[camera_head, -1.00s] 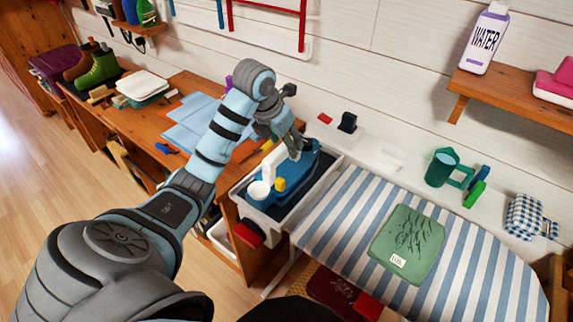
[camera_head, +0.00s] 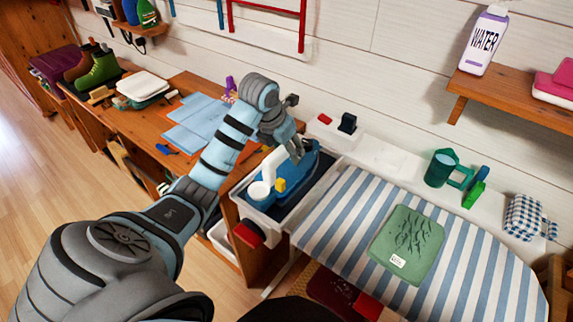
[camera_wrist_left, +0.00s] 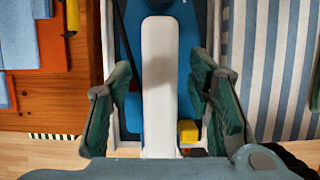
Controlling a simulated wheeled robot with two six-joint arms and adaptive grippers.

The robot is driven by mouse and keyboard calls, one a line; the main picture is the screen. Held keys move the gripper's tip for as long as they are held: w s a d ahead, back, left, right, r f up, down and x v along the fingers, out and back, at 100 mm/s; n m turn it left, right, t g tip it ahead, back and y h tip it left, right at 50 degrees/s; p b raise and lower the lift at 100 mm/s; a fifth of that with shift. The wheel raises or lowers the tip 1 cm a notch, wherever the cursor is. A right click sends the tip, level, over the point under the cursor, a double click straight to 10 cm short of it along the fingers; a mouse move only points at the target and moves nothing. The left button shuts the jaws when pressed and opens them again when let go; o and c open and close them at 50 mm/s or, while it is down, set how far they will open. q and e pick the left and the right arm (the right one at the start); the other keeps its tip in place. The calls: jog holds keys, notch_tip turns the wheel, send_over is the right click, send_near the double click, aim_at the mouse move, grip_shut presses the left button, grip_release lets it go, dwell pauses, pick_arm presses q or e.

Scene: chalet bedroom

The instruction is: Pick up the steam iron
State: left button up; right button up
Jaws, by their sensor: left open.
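The steam iron (camera_head: 292,176) is blue with a white handle and a yellow button, and it sits in a white tray with a dark floor (camera_head: 330,184) at the left end of the ironing board. My left gripper (camera_head: 297,150) is over the iron. In the left wrist view my left gripper (camera_wrist_left: 162,100) is open. Its fingers stand on either side of the iron's white handle (camera_wrist_left: 159,75), with a gap on both sides. The blue body of the iron shows beyond the handle. My right gripper is not in view.
The striped ironing board (camera_head: 338,225) holds a folded green cloth (camera_head: 407,243). Blue cloths (camera_head: 195,123) lie on the wooden bench to the left.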

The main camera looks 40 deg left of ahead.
pick_arm(q)
grip_shut()
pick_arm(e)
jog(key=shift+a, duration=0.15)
pick_arm(q)
jog(key=shift+w+r, duration=0.1)
jog(key=shift+r, duration=0.1)
